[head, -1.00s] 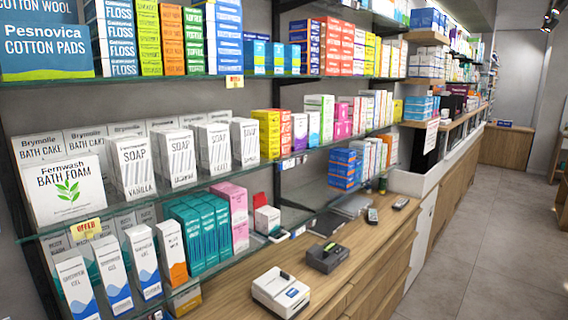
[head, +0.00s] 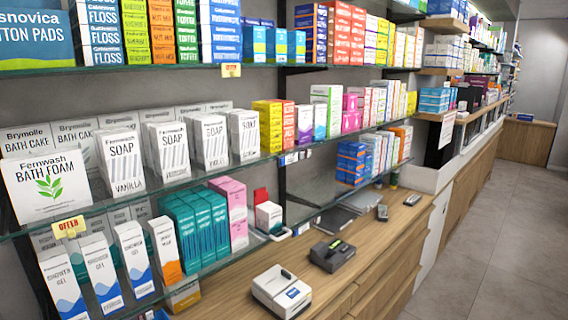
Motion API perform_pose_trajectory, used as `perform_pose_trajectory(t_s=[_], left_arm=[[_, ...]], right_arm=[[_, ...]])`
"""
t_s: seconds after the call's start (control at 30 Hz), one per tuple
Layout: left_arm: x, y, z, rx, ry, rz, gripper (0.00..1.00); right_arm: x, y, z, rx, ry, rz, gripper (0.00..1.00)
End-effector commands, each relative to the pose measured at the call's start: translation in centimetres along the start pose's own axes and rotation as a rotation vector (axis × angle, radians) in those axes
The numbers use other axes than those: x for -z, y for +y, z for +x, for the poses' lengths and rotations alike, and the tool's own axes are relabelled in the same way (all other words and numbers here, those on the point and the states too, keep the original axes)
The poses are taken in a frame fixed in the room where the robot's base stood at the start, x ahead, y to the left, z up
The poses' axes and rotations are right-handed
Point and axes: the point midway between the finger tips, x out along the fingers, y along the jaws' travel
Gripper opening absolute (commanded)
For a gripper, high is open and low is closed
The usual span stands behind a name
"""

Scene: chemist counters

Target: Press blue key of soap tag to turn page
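White soap boxes with grey stripes stand in a row on the middle glass shelf. The soap box marked Vanilla (head: 120,163) is at the left end of the row, and another soap box (head: 244,135) is at the right end. I cannot make out a soap tag with a blue key on the shelf edge below them. A small tag (head: 289,159) sits on the shelf edge to the right of the soap, its keys too small to read. Neither gripper shows in the head view.
A yellow offer card (head: 69,227) hangs below the bath foam box (head: 47,187). A white device (head: 281,291) and a dark grey device (head: 331,255) stand on the wooden counter (head: 382,240). The floor (head: 490,240) at right is clear.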

Motion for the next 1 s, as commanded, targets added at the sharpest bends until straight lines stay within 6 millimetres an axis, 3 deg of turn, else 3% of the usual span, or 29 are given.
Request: perform_pose_trajectory(t_s=[0.03,0.23,1.0], left_arm=[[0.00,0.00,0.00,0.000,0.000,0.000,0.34],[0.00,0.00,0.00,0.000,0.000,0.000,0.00],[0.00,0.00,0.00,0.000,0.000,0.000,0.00]], right_arm=[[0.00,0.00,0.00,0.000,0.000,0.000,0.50],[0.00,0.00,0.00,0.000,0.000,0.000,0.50],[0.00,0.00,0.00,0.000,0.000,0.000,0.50]])
